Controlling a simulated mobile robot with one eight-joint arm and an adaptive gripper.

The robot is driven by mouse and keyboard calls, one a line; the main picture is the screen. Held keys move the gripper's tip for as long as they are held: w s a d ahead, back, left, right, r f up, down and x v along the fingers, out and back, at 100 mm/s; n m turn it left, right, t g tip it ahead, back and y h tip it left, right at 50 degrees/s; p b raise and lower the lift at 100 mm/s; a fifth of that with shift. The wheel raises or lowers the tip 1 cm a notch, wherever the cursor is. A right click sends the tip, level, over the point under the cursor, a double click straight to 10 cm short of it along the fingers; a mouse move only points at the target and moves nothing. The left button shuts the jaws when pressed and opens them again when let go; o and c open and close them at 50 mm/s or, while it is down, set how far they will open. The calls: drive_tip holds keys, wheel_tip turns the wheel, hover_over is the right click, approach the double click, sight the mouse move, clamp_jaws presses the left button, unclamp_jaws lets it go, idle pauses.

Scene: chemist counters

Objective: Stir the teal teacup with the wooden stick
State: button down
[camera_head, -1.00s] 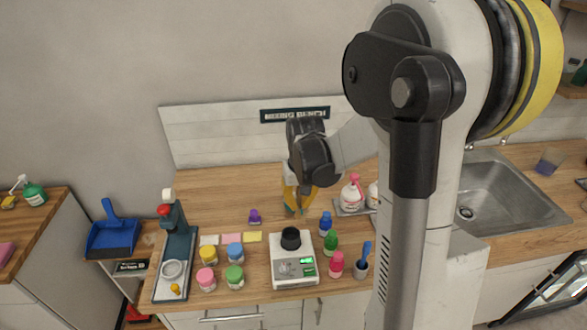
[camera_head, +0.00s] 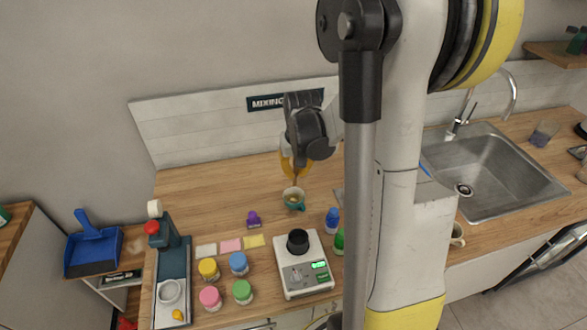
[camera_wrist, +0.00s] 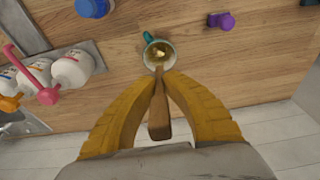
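The teal teacup (camera_head: 293,203) stands upright on the wooden counter. The wrist view shows its teal handle (camera_wrist: 149,37) and a yellowish-brown content. My gripper (camera_head: 291,168) is just above the cup, with its yellow fingers pointing down. In the wrist view the fingers (camera_wrist: 161,82) close on the wooden stick (camera_wrist: 160,122). The stick's far end reaches the cup's opening. How deep it goes inside cannot be told.
A scale (camera_head: 303,279) with a black cup, a blue bottle (camera_head: 332,221) and a purple item (camera_head: 253,219) stand nearby. Several coloured jars and a dark stand (camera_head: 173,270) are at left. White bottles (camera_wrist: 72,68) are on a tray. The sink (camera_head: 485,175) is at right.

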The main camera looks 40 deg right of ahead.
sight(296, 183)
drive_tip(key=shift+b+x, duration=0.5)
drive_tip(key=shift+x, duration=0.45)
drive_tip(key=shift+s+a+f+b, duration=0.15)
drive_tip(key=shift+s+f+b, duration=0.1)
drive_tip(key=shift+f+b, duration=0.25)
drive_tip(key=shift+s+a+f+b, duration=0.15)
drive_tip(key=shift+s+f+b, duration=0.1)
drive_tip(key=shift+f, duration=0.3)
drive_tip(key=shift+b+x, duration=2.35)
drive_tip(key=shift+x, duration=0.45)
